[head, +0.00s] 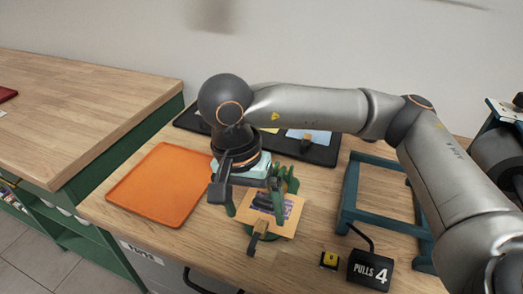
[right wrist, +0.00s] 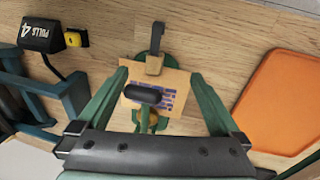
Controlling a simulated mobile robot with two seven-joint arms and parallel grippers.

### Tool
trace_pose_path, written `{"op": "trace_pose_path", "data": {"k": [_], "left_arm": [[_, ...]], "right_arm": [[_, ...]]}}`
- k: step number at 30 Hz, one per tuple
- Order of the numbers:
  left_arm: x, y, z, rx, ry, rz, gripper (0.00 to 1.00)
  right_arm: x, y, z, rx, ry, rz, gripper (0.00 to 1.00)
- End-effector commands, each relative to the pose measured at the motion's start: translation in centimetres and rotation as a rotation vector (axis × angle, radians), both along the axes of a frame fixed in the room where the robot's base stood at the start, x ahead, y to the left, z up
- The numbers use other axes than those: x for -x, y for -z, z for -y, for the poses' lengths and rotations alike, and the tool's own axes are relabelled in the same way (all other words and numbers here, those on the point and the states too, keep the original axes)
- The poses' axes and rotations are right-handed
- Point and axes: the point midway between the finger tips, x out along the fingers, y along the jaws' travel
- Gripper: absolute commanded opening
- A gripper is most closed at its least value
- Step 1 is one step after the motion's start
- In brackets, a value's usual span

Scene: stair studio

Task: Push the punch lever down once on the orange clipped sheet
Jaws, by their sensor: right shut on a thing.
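The orange clipped sheet (head: 291,214) lies at the front middle of the table, with purple printing on it. It also shows in the right wrist view (right wrist: 176,80). A wood-and-dark clip (right wrist: 154,64) holds its front edge, over a round green base. The punch lever's dark rounded handle (right wrist: 143,95) shows over the sheet, between the green fingers. My right gripper (head: 254,208) points down over the sheet, its fingers on either side of the handle. It is shut on the lever; the exact contact is unclear. My left gripper is out of view.
An orange tray (head: 150,205) lies to the left. A dark tray (head: 318,153) with sheets is behind my arm. A blue-green frame (head: 348,195) stands to the right. A "PULLS 4" counter (head: 368,271) and a yellow button (head: 329,259) sit at the front right.

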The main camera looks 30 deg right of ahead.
Motion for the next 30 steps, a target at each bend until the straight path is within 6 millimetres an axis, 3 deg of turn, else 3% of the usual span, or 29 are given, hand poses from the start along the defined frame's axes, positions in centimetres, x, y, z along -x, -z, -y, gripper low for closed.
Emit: {"op": "trace_pose_path", "data": {"k": [1,9,10,17,30], "left_arm": [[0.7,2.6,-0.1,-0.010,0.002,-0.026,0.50],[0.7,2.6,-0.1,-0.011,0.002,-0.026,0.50],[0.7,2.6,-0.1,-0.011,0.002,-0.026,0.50],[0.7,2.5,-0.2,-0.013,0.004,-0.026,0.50],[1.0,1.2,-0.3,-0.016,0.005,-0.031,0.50]], "right_arm": [[-2.1,0.5,-1.7,-0.128,0.047,0.080,0.74],[-2.2,0.3,-1.7,-0.129,0.047,0.081,0.74],[-2.2,0.3,-1.7,-0.128,0.047,0.082,1.00],[-2.1,0.1,-1.8,-0.129,0.046,0.082,1.00],[-0.9,-2.0,-3.3,-0.124,0.047,0.072,1.00]]}}
